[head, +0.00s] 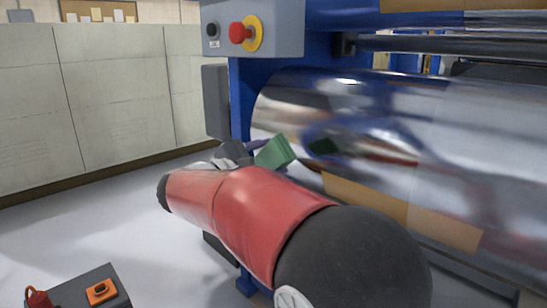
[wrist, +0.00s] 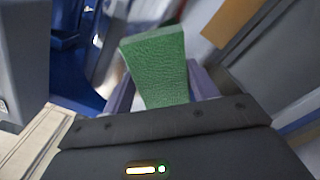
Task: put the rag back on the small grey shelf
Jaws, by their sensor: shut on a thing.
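The green rag (head: 275,151) is held in my gripper (head: 254,149), in front of the shiny metal roller. In the wrist view the green rag (wrist: 157,62) stands up between the two purple-grey fingers of my gripper (wrist: 163,92), which are shut on it. A small grey shelf-like top (head: 72,292) shows at the lower left of the head view, well apart from the gripper and cut off by the frame edge. My red and black arm hides part of the machine and floor.
The large shiny roller (head: 400,140) is close behind the rag. A grey control box (head: 270,42) with a red button is above. On the grey top are an orange item (head: 101,291) and a red item (head: 38,299). Pale floor is open at left.

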